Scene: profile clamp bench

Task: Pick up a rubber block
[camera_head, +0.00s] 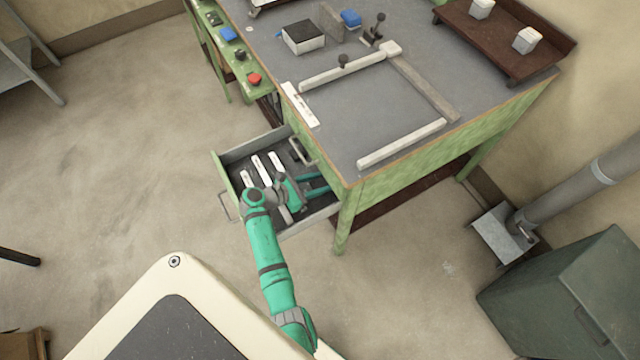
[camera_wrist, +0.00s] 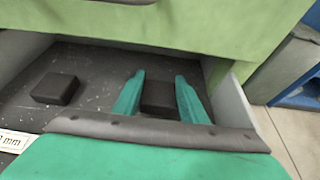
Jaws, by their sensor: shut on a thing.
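In the wrist view, a dark rubber block (camera_wrist: 158,96) sits between the two green fingers of my gripper (camera_wrist: 160,90), near the right wall of the open drawer. The fingers are shut on its sides. A second dark block (camera_wrist: 56,88) lies on the drawer floor to the left, apart from the gripper. In the head view, my gripper (camera_head: 316,183) reaches into the open drawer (camera_head: 228,170) under the bench, and the held block cannot be made out there. I cannot tell whether the held block touches the drawer floor.
The drawer also holds several white-labelled strips (camera_head: 260,168). The bench (camera_head: 360,130) overhangs the drawer's inner end. On its top lie a frame of pale bars (camera_head: 402,144), a black-topped box (camera_head: 303,38) and a brown tray (camera_head: 500,45). Open floor lies left of the drawer.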

